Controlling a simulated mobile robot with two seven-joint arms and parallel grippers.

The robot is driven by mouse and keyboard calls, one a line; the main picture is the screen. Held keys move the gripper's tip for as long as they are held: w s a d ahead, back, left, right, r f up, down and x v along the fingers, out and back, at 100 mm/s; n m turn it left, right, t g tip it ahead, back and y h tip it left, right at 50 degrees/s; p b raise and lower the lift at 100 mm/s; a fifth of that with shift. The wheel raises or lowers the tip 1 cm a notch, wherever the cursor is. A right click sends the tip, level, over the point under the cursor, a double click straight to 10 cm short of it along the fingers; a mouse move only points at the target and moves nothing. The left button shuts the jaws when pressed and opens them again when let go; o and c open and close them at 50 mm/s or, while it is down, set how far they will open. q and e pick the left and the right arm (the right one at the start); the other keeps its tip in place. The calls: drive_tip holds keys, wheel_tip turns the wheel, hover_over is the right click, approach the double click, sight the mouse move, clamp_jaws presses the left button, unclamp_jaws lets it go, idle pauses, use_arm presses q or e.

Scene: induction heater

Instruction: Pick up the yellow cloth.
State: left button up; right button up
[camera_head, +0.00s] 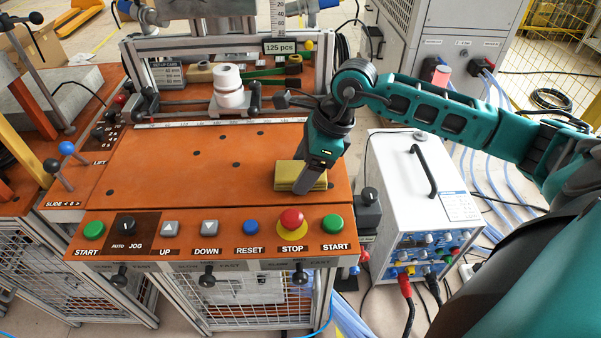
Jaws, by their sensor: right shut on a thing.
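The yellow cloth (285,176) is a folded, flat mustard-coloured block on the right part of the orange work table, just behind the red stop button. My right gripper (304,186) comes down over it from my arm on the right. Its fingers are shut on the cloth, and they hide part of its middle and right side. The cloth appears at table height; I cannot tell whether it is lifted at all. My left gripper is not in view.
The orange table (160,165) is mostly bare to the left. A front panel holds several buttons, including the red stop button (292,219). A white roll-shaped part (229,88) stands in the fixture behind. A white power unit (405,185) stands to the right.

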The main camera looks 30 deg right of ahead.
drive_tip(key=c, duration=0.3)
wheel_tip(320, 180, up, 20)
drive_tip(key=p, duration=0.1)
drive_tip(key=shift+r, duration=0.1)
drive_tip(key=shift+c, duration=0.7)
